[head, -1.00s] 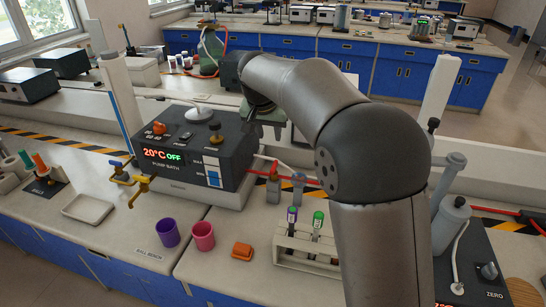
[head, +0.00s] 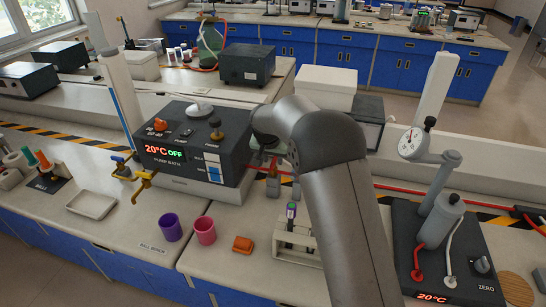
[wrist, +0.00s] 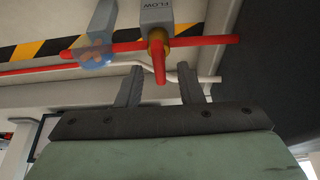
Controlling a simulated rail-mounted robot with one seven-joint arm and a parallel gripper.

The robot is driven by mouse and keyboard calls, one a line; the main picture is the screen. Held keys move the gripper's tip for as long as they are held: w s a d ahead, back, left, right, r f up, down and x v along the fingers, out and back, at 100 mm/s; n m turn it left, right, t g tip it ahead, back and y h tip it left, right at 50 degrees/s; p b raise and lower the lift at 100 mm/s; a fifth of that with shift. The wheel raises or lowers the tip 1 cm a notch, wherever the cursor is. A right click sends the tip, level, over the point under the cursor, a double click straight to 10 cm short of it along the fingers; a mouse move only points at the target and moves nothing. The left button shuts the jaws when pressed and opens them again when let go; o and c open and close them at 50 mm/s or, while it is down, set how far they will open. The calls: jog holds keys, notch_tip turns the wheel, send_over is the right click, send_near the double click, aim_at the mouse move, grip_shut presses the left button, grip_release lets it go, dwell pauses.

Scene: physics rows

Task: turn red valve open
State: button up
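The red valve shows in the wrist view as a red lever (wrist: 158,62) on a brass-coloured hub, below a grey block marked FLOW (wrist: 167,12). A red bar runs crosswise at the hub. My gripper (wrist: 160,70) is open, its two dark fingers apart and pointing toward the valve. The lever's free end lies between the fingers in the picture; I cannot tell whether either finger touches it. In the head view my arm hides the gripper, and the valve (head: 273,167) shows small beside the pump bath.
The pump bath (head: 185,150), reading 20°C OFF, stands left of my arm. A rack (head: 291,241), an orange block (head: 243,244), and pink (head: 205,231) and purple (head: 171,227) cups are in front. A clear blue-tinted fitting (wrist: 96,50) sits left of the valve.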

jog(key=shift+w+f, duration=0.15)
jog(key=shift+f, duration=0.2)
grip_shut()
